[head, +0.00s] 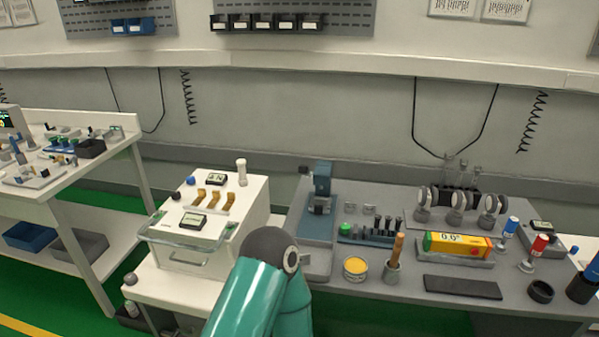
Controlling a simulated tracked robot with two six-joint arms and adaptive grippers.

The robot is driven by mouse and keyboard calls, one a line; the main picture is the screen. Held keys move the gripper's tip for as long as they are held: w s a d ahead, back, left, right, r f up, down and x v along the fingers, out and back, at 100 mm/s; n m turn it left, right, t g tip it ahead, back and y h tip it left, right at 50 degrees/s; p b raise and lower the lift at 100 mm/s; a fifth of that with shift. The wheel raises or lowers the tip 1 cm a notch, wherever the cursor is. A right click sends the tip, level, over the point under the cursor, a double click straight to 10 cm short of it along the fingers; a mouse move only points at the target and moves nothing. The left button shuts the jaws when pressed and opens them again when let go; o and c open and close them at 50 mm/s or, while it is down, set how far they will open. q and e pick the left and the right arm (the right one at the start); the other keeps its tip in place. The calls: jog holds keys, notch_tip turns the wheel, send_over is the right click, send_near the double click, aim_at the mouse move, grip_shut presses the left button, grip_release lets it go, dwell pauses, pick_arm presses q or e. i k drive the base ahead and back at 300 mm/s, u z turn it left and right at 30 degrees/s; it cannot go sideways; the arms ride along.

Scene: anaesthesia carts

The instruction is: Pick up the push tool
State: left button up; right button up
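A tool with an orange-brown wooden handle (397,248) stands nearly upright in a small grey cup (391,274) on the grey workbench. It may be the push tool, but I cannot tell for sure. Its lower end is hidden inside the cup. One of my teal arms rises from the bottom edge, left of the tool, with its dark rounded joint in front of the white cart. Neither of my grippers shows in this view.
A yellow-topped round tin (355,268) stands just left of the cup. A yellow gauge block (457,244) and a dark flat pad (462,287) lie to its right. A blue press (319,190) and a white cart (250,208) are farther left.

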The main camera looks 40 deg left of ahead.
aim_at(242, 178)
jog(key=u, duration=1.15)
jog(key=i, duration=0.1)
jog(key=z, duration=1.95)
jog(key=k, duration=2)
jog(key=u, duration=1.25)
jog(key=i, duration=1.15)
jog(key=u, duration=0.05)
